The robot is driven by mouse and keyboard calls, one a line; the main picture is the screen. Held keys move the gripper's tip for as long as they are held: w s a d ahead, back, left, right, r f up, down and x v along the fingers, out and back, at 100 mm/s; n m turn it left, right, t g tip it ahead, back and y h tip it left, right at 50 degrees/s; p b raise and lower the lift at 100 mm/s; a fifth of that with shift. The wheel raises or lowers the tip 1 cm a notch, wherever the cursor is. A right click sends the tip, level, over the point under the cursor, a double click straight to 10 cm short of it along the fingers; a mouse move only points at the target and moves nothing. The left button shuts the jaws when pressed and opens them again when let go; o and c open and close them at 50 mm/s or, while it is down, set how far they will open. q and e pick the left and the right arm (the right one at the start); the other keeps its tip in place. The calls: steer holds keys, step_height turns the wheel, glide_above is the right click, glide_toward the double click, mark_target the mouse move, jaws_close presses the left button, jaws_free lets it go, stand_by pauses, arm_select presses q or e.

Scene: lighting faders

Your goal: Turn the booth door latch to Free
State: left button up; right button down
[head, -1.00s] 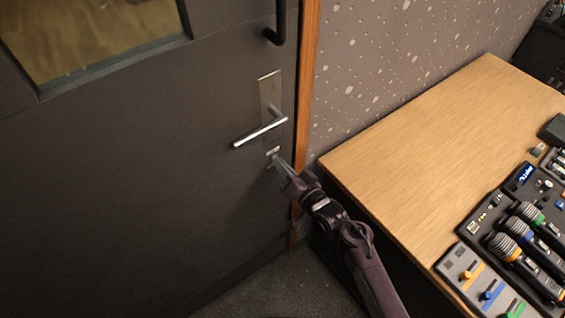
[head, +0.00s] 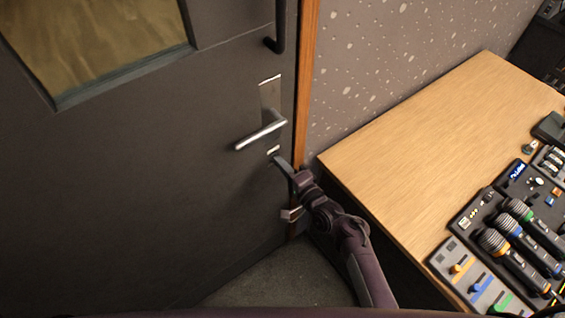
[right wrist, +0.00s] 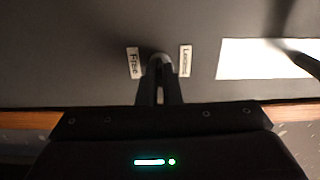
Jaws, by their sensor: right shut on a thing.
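The dark booth door (head: 130,200) fills the left of the head view. Its small latch (right wrist: 160,60) shows in the right wrist view between a label reading "Free" (right wrist: 133,62) and a second label (right wrist: 185,60) that seems to read "Locked". My right gripper (head: 278,163) reaches the door just below the lever handle (head: 262,133). In the right wrist view the gripper (right wrist: 160,72) is shut on the latch, and its fingers hide most of it. How far the latch is turned is hard to tell. My left gripper is out of view.
A wooden desk (head: 430,130) stands to the right, close to my right arm. Several microphones (head: 510,260) and coloured faders (head: 475,280) lie at its front right. A black pull handle (head: 277,30) is above the lever. Carpet (head: 285,275) is clear below.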

steer(key=shift+m, duration=0.3)
stand_by(0.4)
steer(key=c, duration=1.6)
jaws_free()
steer(key=v, duration=0.7)
steer(key=shift+s+d+b, duration=0.25)
steer(key=shift+d+b, duration=0.05)
